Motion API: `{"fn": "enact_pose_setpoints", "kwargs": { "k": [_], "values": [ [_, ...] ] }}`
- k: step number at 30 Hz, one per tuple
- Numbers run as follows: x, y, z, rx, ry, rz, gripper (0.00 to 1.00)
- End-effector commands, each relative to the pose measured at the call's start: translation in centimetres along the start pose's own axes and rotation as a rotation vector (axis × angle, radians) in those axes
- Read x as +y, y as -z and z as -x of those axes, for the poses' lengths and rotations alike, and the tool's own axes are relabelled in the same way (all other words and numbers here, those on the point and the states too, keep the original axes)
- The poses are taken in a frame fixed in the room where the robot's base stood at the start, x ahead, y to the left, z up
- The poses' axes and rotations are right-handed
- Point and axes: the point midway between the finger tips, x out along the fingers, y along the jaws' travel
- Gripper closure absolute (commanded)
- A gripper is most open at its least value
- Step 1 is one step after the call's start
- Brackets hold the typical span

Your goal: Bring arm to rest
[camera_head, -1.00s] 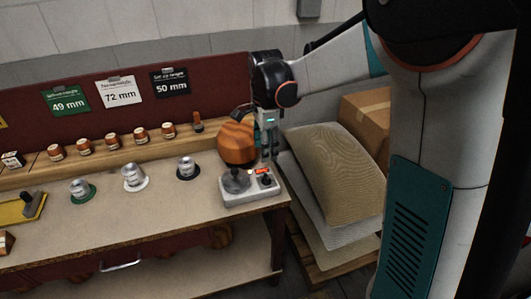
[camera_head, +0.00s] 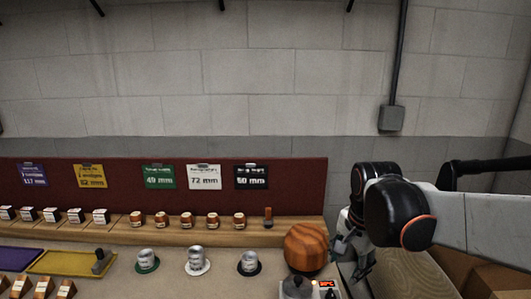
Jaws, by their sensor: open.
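My gripper (camera_head: 352,258) is at the right end of the workbench, beside a round wooden block (camera_head: 306,247). Its fingers point down and look open, with nothing seen between them. My arm comes in from the right edge. A small grey device (camera_head: 297,287) with a red display stands in front of the wooden block, cut off by the lower edge of the view. Whether the gripper touches the block is hard to tell.
Three metal pieces on coloured discs, green (camera_head: 147,261), white (camera_head: 197,260) and black (camera_head: 248,262), stand on the bench. Several small blocks line the wooden ledge (camera_head: 170,232) behind. A yellow tray (camera_head: 75,263) lies at left. Stacked sacks (camera_head: 410,275) and cardboard boxes (camera_head: 495,279) are at right.

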Motion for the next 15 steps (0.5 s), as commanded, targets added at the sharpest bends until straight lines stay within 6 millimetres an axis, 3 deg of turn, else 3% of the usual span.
{"fn": "enact_pose_setpoints", "kwargs": {
  "k": [6, 15],
  "values": [
    [3.8, -2.2, 2.8, 0.072, 0.088, 0.284, 0.52],
    [8.7, -5.0, 4.4, 0.213, 0.174, 0.678, 0.52]
  ]
}}
